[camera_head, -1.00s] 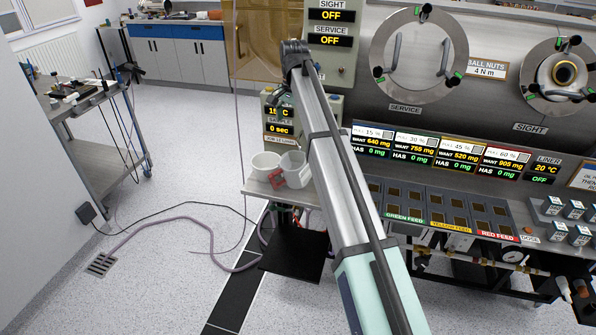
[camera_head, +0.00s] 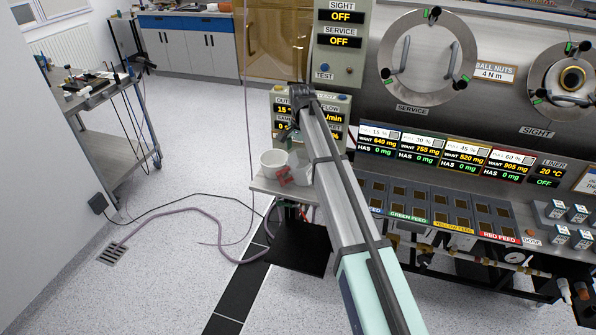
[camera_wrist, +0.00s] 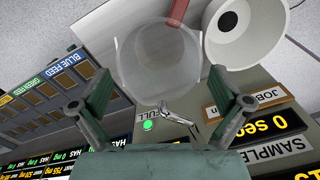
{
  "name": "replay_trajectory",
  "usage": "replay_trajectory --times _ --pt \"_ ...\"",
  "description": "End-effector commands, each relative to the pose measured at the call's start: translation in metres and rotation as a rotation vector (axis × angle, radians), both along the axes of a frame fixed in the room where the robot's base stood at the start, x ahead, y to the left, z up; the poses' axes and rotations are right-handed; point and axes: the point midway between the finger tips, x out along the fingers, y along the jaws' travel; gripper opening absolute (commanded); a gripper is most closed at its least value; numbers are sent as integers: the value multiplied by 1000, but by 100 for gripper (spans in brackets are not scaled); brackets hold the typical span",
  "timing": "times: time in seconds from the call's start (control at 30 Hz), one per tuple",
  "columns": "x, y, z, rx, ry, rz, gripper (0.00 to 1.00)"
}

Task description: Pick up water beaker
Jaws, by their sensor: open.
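The clear beaker (camera_wrist: 152,62) with a red handle (camera_wrist: 184,12) fills the upper middle of the wrist view. In the head view the beaker (camera_head: 299,170) stands on a small shelf beside the station, its red handle (camera_head: 284,176) toward the camera and part of it behind my arm. My gripper (camera_wrist: 160,106) is open and empty, its fingers apart to the left and right of the beaker's lower edge in the picture. The fingers do not visibly touch the beaker. In the head view my gripper is mostly hidden by my arm. I cannot tell the water level.
A white round container (camera_wrist: 252,30) stands close beside the beaker; it also shows in the head view (camera_head: 272,163). A metal tap (camera_wrist: 176,114) and a green light (camera_wrist: 148,125) are on the panel between my fingers. The grey shelf (camera_head: 262,184) is small, with open floor to its left.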

Motion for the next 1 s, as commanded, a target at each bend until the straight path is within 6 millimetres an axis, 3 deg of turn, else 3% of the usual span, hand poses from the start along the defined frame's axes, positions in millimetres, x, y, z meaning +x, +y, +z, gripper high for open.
replay_trajectory --times 0.5,0.73,0.77,0.8,0.9,0.97,1.0 --pt "-5 4 -49 0 1 0 100" --pt "-5 4 -51 0 0 0 100" --pt "-5 4 -51 0 0 0 93" --pt "-5 4 -51 0 0 0 79" --pt "-5 4 -51 0 0 0 48" --pt "-5 4 -51 0 0 0 48" --pt "-5 4 -51 0 0 0 42"
